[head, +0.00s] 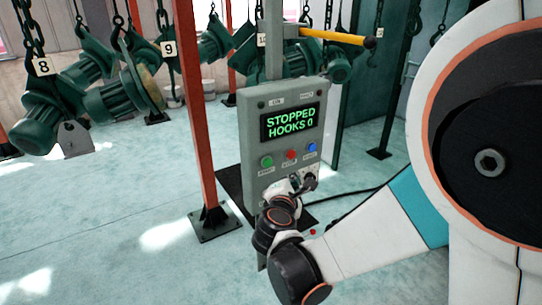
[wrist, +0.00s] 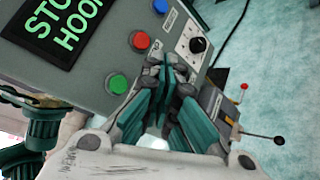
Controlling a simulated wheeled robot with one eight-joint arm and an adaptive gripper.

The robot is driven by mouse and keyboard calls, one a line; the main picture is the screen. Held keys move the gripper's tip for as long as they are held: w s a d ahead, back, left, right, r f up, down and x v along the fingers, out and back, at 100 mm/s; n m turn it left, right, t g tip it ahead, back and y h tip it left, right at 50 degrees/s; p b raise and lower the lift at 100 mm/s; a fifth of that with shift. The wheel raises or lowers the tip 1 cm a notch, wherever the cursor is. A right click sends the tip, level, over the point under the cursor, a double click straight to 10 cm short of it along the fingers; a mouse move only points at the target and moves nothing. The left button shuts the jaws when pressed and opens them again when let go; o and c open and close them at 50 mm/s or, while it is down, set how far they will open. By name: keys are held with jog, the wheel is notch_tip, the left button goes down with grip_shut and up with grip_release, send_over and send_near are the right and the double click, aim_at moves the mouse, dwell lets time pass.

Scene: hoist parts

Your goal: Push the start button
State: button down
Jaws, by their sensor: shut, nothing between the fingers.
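The grey control panel (head: 250,130) stands upright on a post, and its display (head: 290,122) reads "STOPPED HOOKS 0" in green. Below the display are a green button (head: 266,162) with a small label that seems to read START, a red button (head: 291,154) and a blue button (head: 312,147). In the wrist view the green button (wrist: 118,84) shows unobstructed, left of my fingertips. My gripper (wrist: 174,66) is shut and empty, in front of the panel's lower part, below the red button and beside the black dial (wrist: 198,45). I cannot tell whether its tips touch the panel.
An orange-red post (head: 192,110) stands left of the panel. A yellow-handled lever (head: 335,36) sticks out above it. Green motors (head: 125,95) hang from chains at the left, near tags 8 and 9. The pale floor (head: 110,215) at the left front is clear.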

aim_at(268, 163)
jog(key=w+a, duration=0.4)
jog(key=w, duration=0.2)
dwell(1.6)
jog(key=shift+w+a, duration=0.2)
jog(key=shift+w, duration=0.15)
